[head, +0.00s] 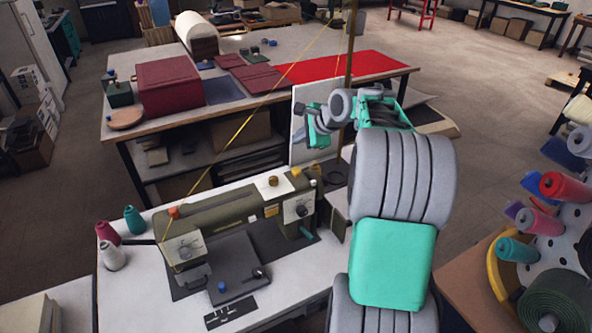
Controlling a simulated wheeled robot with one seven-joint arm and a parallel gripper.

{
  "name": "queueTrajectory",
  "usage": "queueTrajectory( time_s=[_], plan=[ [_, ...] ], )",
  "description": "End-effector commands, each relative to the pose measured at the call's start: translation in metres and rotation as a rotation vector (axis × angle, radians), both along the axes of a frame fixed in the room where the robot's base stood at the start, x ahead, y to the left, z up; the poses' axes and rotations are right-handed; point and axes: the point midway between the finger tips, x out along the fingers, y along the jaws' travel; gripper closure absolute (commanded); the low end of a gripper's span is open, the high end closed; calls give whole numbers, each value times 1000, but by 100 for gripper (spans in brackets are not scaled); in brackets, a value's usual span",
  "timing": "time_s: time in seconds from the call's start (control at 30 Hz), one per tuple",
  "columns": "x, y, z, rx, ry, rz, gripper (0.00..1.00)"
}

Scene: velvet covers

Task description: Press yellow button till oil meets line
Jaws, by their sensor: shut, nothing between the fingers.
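An olive-green sewing machine (225,217) stands on a white table (125,285). A round amber-orange knob (273,181) sits on a pale plate on top of its right part. Small yellow spots show near the machine's right end; I cannot tell which one is the yellow button. A small amber patch (270,211) on the machine's front may be an oil window; its level and line are too small to read. My gripper (312,128) is shut and empty, held above and behind the machine's right end, apart from it.
A white panel (299,145) stands close behind my gripper. A thin post rises beside it, and yellow thread slants down to the machine. Thread spools (134,219) stand at the left. A cutting table with a burgundy box (170,88) is behind.

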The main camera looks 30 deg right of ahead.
Motion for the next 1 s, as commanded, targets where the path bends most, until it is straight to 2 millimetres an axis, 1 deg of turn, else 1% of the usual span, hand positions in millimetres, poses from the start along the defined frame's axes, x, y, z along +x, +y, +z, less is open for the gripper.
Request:
queueTrajectory(
  time_s=[0.03, 0.1, 0.2, 0.53, 0.63, 0.77, 1.0],
  plan=[
    [2, 0, 2, 68, 1, -70, 100],
    [4, -1, 4, 153, 10, -158, 100],
    [4, -1, 4, 222, 24, -231, 100],
    [4, -1, 3, 243, 29, -254, 100],
    [4, -1, 0, 243, 30, -253, 100],
    [3, -1, -10, 243, 30, -253, 100],
    [3, -1, -43, 243, 30, -253, 100]
  ],
)
